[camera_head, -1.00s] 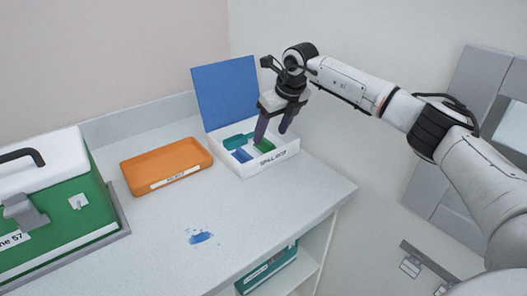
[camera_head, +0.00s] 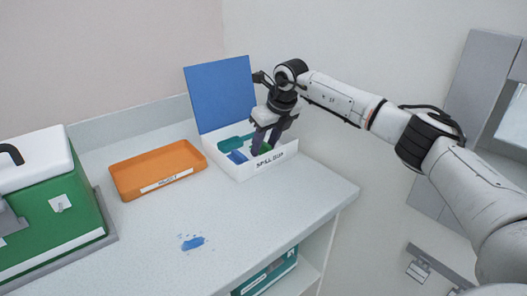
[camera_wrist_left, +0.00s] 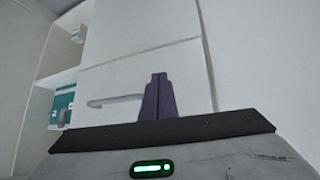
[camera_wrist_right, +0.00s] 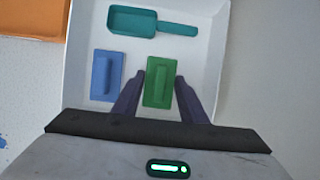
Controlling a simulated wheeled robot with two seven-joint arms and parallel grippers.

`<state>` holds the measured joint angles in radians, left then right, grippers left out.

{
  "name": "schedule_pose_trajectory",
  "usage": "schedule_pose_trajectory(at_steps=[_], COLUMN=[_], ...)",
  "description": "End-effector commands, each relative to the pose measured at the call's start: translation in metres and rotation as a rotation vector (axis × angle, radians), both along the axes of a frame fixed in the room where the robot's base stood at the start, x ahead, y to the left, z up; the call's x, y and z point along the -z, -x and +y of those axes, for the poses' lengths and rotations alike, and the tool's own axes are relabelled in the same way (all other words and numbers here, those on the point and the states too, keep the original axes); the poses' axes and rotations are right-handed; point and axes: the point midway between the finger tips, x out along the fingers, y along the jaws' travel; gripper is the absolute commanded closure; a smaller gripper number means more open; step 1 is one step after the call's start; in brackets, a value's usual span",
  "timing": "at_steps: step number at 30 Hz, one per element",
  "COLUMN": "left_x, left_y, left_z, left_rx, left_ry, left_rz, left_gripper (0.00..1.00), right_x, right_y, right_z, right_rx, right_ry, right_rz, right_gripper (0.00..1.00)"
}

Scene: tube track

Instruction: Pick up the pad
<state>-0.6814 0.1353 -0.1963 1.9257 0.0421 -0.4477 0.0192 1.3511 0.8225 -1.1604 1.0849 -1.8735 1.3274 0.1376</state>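A green pad (camera_wrist_right: 158,85) with a raised handle lies in the white spill kit box (camera_head: 276,161), beside a blue pad (camera_wrist_right: 107,75) of similar shape. My right gripper (camera_head: 262,150) is down at the box, partly hiding the green pad in the head view. In the right wrist view, its two fingers (camera_wrist_right: 159,78) are apart, one on each side of the green pad. Contact with the pad cannot be told. My left gripper (camera_wrist_left: 159,78) has its fingers together with nothing visible between them. It faces a white cabinet front and is outside the head view.
A teal scoop (camera_wrist_right: 135,21) lies in the same box, whose blue lid (camera_head: 220,95) stands open behind. An orange tray (camera_head: 183,153) and a green cooler (camera_head: 50,218) stand to the left. A blue spill (camera_head: 192,243) marks the open counter in front.

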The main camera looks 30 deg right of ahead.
Motion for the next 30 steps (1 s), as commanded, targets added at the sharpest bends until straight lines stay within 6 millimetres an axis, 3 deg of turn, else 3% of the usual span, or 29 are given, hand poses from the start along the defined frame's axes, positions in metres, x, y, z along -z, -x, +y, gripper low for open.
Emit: schedule_pose_trajectory(at_steps=[10, 21, 30], left_x=[0.003, 0.006, 0.005], left_y=[0.004, 0.004, 0.004], left_z=[0.0, 0.0, 0.0], left_rx=[0.0, -0.001, -0.001], left_ry=[0.0, -0.001, -0.001], left_rz=[0.009, 0.01, 0.009], left_gripper=[1.0, 1.0, 1.0], right_x=[-0.009, -0.079, -0.101], right_y=[-0.001, -0.001, 0.0], right_z=[0.0, 0.001, 0.0], right_rx=[0.0, -0.001, 0.0], right_ry=[0.0, -0.001, 0.0], right_rz=[-0.003, -0.003, 0.0], right_gripper=[0.83, 0.83, 0.83])
